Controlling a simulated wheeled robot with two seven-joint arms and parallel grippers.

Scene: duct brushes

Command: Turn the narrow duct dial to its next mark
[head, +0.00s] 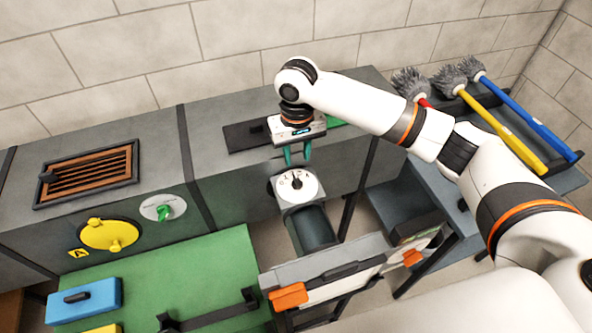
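A round white dial (298,187) with dark marks and a small dark pointer sits on the end of a narrow grey duct (313,229) that juts from the larger duct. My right gripper (298,160) comes in from the right and points down just behind the dial's far edge. Its two teal fingers are apart with nothing seen between them. I cannot tell whether the fingertips touch the dial. My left gripper is not in view.
A brown slatted vent (88,172), a yellow round cover (110,235) and a white disc with a green knob (163,208) are on the left duct. A green mat (205,275) holds a blue box (85,299). Brushes with red, yellow (500,128) and blue (520,112) handles lie at right.

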